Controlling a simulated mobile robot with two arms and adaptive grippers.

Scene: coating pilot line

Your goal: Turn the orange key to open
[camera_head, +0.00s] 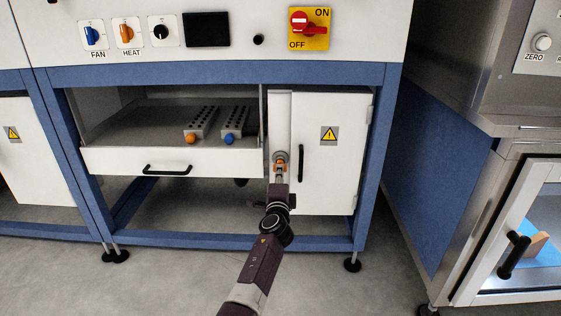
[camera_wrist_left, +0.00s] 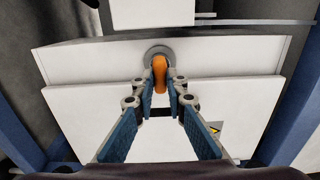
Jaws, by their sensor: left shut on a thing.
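The orange key (camera_wrist_left: 159,72) sits in a round grey lock (camera_wrist_left: 160,52) on a white panel in the left wrist view. In the head view the lock (camera_head: 280,156) is on the narrow white strip left of the cabinet door, with a bit of the key (camera_head: 280,166) showing below it. My left gripper (camera_wrist_left: 160,86) has its two fingers on either side of the key and is shut on it. The gripper also shows in the head view (camera_head: 280,173), hiding part of the key. The key's long side runs roughly up and down in the wrist view. My right gripper is out of view.
The white door (camera_head: 335,180) with a black handle and warning label stands just right of the lock. An open drawer (camera_head: 105,161) to the left holds two grey blocks with orange and blue ends. Blue frame posts (camera_head: 375,170) flank the cabinet. The floor in front is clear.

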